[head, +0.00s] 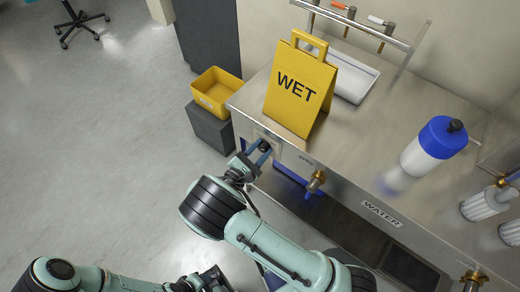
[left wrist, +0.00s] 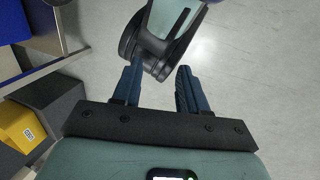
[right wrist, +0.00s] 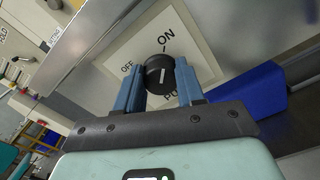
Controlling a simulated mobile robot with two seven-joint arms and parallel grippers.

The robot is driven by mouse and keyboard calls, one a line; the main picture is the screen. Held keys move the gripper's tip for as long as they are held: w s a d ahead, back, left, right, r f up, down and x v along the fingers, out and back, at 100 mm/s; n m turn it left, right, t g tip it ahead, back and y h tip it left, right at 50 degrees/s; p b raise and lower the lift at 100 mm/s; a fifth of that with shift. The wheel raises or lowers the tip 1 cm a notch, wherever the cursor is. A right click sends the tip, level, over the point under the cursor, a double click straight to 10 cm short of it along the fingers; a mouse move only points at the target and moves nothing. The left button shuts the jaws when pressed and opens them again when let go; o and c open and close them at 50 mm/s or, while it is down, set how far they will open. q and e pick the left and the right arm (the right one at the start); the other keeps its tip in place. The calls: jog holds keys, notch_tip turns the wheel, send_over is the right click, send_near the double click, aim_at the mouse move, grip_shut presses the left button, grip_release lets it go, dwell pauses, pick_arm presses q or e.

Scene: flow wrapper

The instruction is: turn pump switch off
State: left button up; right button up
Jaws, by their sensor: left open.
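The pump switch is a black round knob (right wrist: 158,74) with a white mark, on a white plate (right wrist: 117,57) lettered ON, OFF and PUMP. The white mark runs roughly upright in the right wrist view, its upper end towards ON. My right gripper (right wrist: 160,80) is open, with its blue fingers on either side of the knob. Whether they touch it I cannot tell. In the head view the right gripper (head: 258,155) is at the bench's front panel. My left gripper (left wrist: 156,85) is open and empty, low over the floor, with part of my other arm beyond it.
A yellow WET sign (head: 298,88) stands on the steel bench (head: 362,132) above the switch. A blue and white bottle (head: 433,147) stands to the right. A brass valve (head: 316,181) sticks out right of the switch. A yellow bin (head: 216,91) rests on a grey box at left.

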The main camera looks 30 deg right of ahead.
jog(key=shift+c, duration=0.3)
pick_arm(q)
jog(key=shift+s+r, duration=0.1)
